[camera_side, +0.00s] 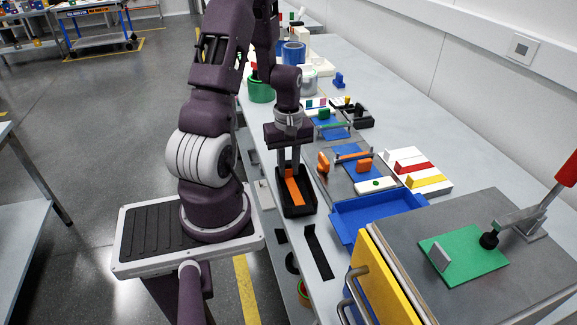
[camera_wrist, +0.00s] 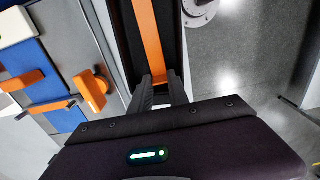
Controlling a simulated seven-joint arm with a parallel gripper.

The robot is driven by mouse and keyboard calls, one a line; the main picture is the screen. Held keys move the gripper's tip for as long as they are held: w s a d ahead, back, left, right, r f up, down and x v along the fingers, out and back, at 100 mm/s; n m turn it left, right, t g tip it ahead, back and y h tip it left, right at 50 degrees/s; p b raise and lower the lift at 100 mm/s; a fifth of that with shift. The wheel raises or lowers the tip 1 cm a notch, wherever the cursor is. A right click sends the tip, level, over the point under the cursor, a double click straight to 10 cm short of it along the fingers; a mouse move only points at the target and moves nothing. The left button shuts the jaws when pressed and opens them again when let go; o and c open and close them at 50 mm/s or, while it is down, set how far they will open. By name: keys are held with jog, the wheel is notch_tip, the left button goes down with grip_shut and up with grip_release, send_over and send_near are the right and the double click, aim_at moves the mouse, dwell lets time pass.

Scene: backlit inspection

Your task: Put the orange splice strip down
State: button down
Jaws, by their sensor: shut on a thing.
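The orange splice strip (camera_side: 294,188) is long and flat and shows over a narrow black tray (camera_side: 309,208). My gripper (camera_side: 289,171) points down at the strip's far end and is shut on it. In the wrist view the strip (camera_wrist: 149,35) runs up from between the fingertips of my gripper (camera_wrist: 160,77), along the inside of the black tray (camera_wrist: 118,35). I cannot tell whether the strip touches the tray floor.
A blue tray (camera_side: 375,226) and an orange-clamped fixture with a blue pad (camera_side: 353,161) stand to the right. A white block with coloured strips (camera_side: 408,157) lies beyond. A black strip (camera_side: 318,252) lies nearer the camera. A green container (camera_side: 261,91) stands behind.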

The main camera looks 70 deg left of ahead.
jog(key=shift+f, duration=0.15)
jog(key=c, duration=1.3)
grip_release()
jog(key=shift+o, duration=0.2)
notch_tip(320, 180, up, 12)
jog(key=w+d+r+m+t+y, duration=0.1)
jog(key=w+d+r+m, duration=0.1)
jog(key=d+r+m, duration=0.4)
jog(key=s+d+r+m+t, duration=0.2)
jog(key=s+d+r+m, duration=0.1)
jog(key=d+m, duration=0.3)
jog(key=s+d+r+m+t+h, duration=0.1)
jog(key=s+d+r+m+t, duration=0.1)
jog(key=d+m, duration=0.4)
jog(key=s+d+r, duration=0.1)
jog(key=d+r, duration=0.1)
jog(key=d, duration=0.2)
jog(key=shift+s+d+t, duration=0.25)
jog(key=shift+d+t, duration=0.05)
jog(key=shift+d, duration=0.05)
jog(key=shift+r, duration=0.1)
